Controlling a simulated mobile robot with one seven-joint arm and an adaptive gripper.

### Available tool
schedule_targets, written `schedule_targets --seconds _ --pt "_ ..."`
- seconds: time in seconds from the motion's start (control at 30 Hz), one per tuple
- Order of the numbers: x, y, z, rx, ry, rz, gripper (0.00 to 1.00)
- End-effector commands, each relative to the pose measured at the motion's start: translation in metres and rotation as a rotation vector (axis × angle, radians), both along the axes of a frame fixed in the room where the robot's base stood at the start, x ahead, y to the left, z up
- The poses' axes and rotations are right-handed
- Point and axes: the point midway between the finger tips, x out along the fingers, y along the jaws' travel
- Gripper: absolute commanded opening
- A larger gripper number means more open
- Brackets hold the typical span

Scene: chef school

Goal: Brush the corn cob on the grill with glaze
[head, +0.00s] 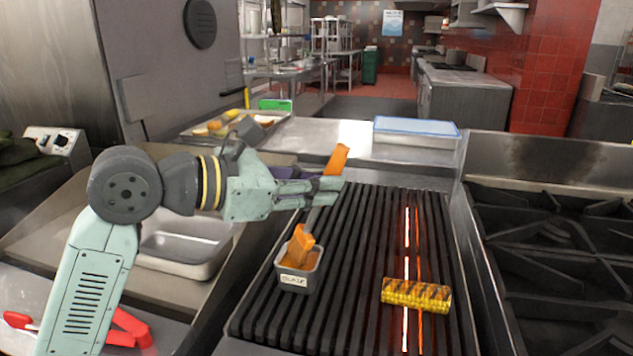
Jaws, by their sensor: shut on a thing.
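My gripper (318,190) is shut on the handle of an orange basting brush (336,162), above the left side of the grill (345,285). The brush slants down from the gripper, and its orange head (301,243) is at the small metal glaze cup (294,278), which has a label on its front. Orange-brown glaze shows inside the cup; whether the bristles touch it I cannot tell. The corn cob (416,295) lies on the grill bars to the right, across a glowing red strip, with dark char marks on yellow kernels.
A stove with black grates (560,250) stands to the right. A metal pan (190,245) is left of the grill. A blue-lidded container (416,132) and a food tray (235,127) stand behind. Red-handled tongs (130,326) lie at lower left.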

Motion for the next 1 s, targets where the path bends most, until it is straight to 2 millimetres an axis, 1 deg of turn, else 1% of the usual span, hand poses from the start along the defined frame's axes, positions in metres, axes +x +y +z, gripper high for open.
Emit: schedule_targets --seconds 0.07,0.23,1.0 --pt "0.0 0.0 -0.003 0.006 0.005 -0.001 0.0" --pt "0.0 0.0 0.004 0.006 0.005 -0.001 0.0" --pt "0.0 0.0 0.068 0.0 0.001 0.0 0.0"
